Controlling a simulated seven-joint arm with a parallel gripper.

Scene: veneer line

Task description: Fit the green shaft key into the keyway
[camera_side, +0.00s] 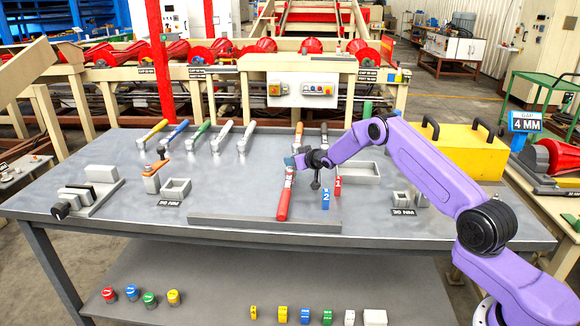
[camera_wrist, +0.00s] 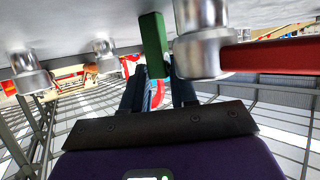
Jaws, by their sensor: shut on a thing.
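In the side view the key is too small to make out. I cannot make out the keyway in either view.
Several wrenches lie behind. A yellow box (camera_side: 465,150) stands right, a vise-like fixture (camera_side: 90,190) left.

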